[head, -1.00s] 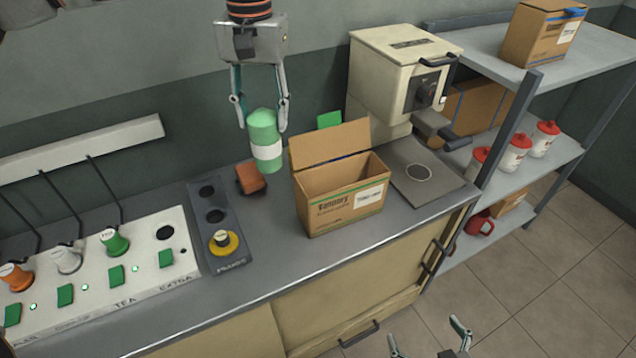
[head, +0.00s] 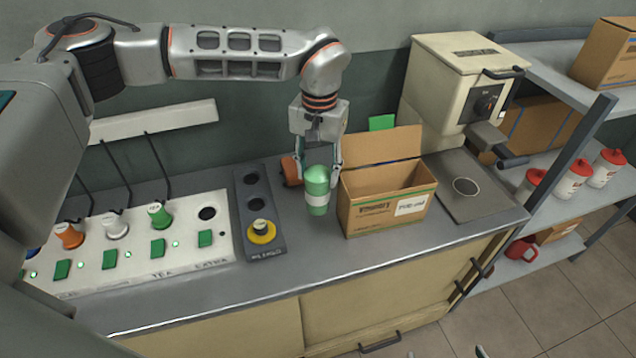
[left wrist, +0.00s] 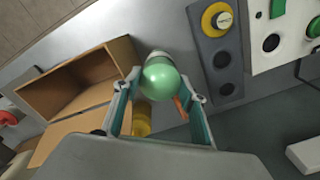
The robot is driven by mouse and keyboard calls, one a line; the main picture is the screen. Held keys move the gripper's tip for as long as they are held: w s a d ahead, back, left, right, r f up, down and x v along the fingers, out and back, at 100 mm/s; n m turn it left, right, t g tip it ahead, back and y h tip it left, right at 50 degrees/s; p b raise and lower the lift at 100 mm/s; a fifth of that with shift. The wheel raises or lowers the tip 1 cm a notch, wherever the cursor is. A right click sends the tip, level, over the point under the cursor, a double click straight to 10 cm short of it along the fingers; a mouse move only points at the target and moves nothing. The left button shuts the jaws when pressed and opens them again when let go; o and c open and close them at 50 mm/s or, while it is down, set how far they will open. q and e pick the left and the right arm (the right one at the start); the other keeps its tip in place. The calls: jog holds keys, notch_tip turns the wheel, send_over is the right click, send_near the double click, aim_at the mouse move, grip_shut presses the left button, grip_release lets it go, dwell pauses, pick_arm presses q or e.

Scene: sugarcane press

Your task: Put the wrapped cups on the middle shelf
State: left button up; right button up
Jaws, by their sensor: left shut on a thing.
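My left gripper (head: 320,172) is shut on an upright green cylinder (head: 317,188) with a white band round it, like a wrapped cup. The cylinder is just left of the open cardboard box, low over the counter; I cannot tell whether it touches. Its rounded green top (left wrist: 160,80) shows between the fingers in the left wrist view. The middle shelf (head: 548,208) at the right holds white cups with red lids (head: 570,181). Only the tips of my right gripper (head: 445,353) show at the bottom edge, apart, with nothing seen between them.
The open cardboard box (head: 390,212) stands on the counter, flap raised. An orange-brown block (head: 291,170) is behind the cylinder. A yellow object (left wrist: 142,119) shows in the wrist view. A cream machine (head: 460,85) stands between box and shelves. A button console (head: 150,240) fills the left.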

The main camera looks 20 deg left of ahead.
pick_arm(q)
jog(key=shift+f, duration=2.1)
jog(key=o, duration=1.3)
jog(key=shift+f, duration=0.15)
jog(key=shift+c, duration=0.2)
